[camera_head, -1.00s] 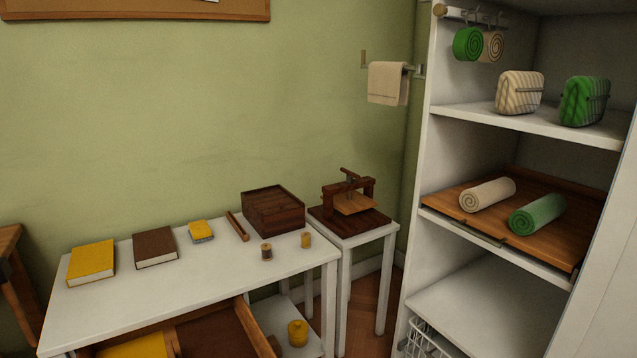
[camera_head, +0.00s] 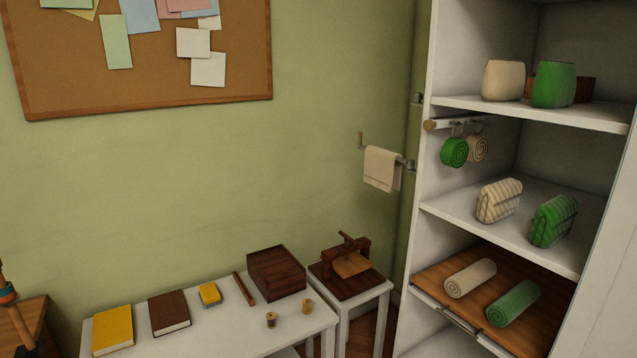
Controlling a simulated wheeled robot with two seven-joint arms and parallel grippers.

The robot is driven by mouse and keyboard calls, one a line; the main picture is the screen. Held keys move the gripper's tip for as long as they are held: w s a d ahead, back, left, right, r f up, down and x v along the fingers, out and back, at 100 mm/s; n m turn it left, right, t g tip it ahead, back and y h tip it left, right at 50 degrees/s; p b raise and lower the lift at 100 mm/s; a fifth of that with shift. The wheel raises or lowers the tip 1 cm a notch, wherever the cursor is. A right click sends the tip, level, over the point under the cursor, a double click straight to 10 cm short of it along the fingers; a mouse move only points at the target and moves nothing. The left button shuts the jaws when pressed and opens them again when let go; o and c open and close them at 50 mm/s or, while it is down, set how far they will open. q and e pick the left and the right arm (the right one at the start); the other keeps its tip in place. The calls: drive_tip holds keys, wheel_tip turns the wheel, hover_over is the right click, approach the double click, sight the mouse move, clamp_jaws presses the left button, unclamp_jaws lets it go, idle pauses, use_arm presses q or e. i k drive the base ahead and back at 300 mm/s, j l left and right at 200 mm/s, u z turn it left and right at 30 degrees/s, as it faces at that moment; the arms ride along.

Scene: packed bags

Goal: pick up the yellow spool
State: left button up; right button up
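A small yellow spool (camera_head: 307,306) stands upright near the right end of the white table (camera_head: 240,340). A darker brown spool (camera_head: 271,320) stands just to its left, apart from it. Behind the two spools is a dark wooden box (camera_head: 277,272). Neither of my grippers shows in the head view, so I cannot tell their state.
On the table lie a yellow book (camera_head: 112,330), a brown book (camera_head: 169,314), a small yellow item (camera_head: 210,294) and a wooden stick (camera_head: 243,289). A wooden press (camera_head: 346,262) stands on a small white table. A white shelf unit (camera_head: 430,215) with bags and rolls is at right.

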sight(307, 303)
drive_tip(key=i+l, duration=0.5)
drive_tip(key=i+l+u, duration=0.15)
drive_tip(key=u, duration=0.3)
drive_tip(key=i+l+u, duration=0.1)
drive_tip(key=u, duration=0.35)
drive_tip(key=l+u, duration=0.3)
drive_tip(key=u, duration=0.15)
drive_tip(key=i+l+u, duration=0.2)
drive_tip(key=i+l, duration=0.2)
